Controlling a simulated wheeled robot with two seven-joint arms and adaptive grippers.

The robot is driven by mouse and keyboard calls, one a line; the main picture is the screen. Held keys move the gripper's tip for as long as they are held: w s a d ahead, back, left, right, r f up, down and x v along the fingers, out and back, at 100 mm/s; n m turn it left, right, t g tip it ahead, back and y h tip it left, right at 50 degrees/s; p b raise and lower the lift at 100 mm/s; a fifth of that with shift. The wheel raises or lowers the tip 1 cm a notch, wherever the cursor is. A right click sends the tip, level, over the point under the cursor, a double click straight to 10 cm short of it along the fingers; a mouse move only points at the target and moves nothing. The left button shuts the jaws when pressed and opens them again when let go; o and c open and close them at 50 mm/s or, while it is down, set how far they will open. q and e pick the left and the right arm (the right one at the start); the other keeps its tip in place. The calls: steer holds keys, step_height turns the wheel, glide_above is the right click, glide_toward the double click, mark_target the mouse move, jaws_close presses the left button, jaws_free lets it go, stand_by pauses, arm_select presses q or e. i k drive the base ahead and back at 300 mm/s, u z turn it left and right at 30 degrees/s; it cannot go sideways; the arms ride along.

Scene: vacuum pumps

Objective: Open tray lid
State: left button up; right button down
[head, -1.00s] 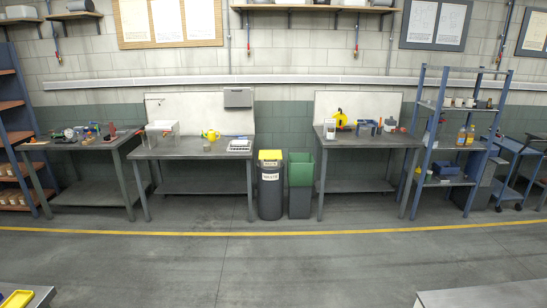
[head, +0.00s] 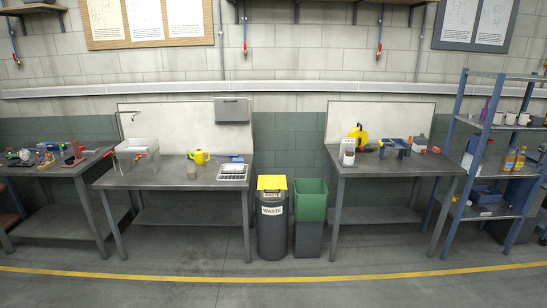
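Neither of my grippers is in view. No tray with a lid can be made out for certain. On the middle workbench (head: 150,181) stand a white open-topped bin (head: 136,150) at the left and a flat white, slatted item (head: 233,172) at the right. A closed grey box (head: 231,111) is on the white back panel above that bench. A blue item (head: 394,147) stands on the right workbench (head: 385,164), too small to tell if it has a lid.
A yellow-lidded waste bin (head: 272,220) and a green bin (head: 311,205) stand between the benches. A yellow can (head: 198,157) is on the middle bench. A blue shelf rack (head: 460,160) stands at right. The floor in front is clear.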

mark_target(279, 182)
steer(key=i, duration=3.1)
steer(key=u, duration=1.1)
